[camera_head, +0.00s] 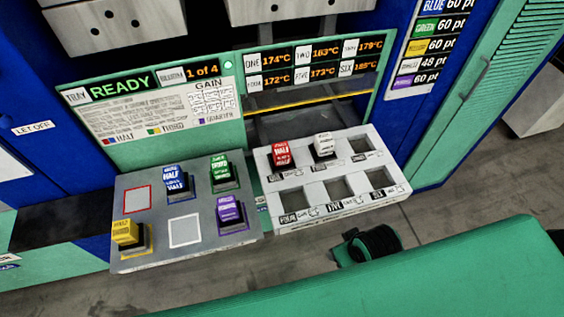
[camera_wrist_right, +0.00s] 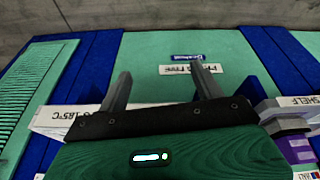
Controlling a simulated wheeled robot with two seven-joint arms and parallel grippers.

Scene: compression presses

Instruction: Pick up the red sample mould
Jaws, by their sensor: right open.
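The red mould (camera_head: 281,153), marked HALF, stands in the back-left pocket of the white six-pocket tray (camera_head: 293,198) in the head view. A white mould (camera_head: 324,145) stands in the pocket to its right. The red mould does not show in the right wrist view. My right gripper (camera_wrist_right: 160,73) shows in the right wrist view with its two fingers apart and nothing between them, in front of a green panel. Its fingers cannot be made out in the head view, where my green arm fills the lower right. My left gripper is not in view.
A grey tray (camera_head: 160,253) left of the white tray holds blue (camera_head: 174,178), green (camera_head: 221,170), purple (camera_head: 230,212) and yellow (camera_head: 126,234) moulds. Its red-outlined and white-outlined squares are empty. The press's display panel (camera_head: 150,105) stands behind. The white tray's other pockets are empty.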

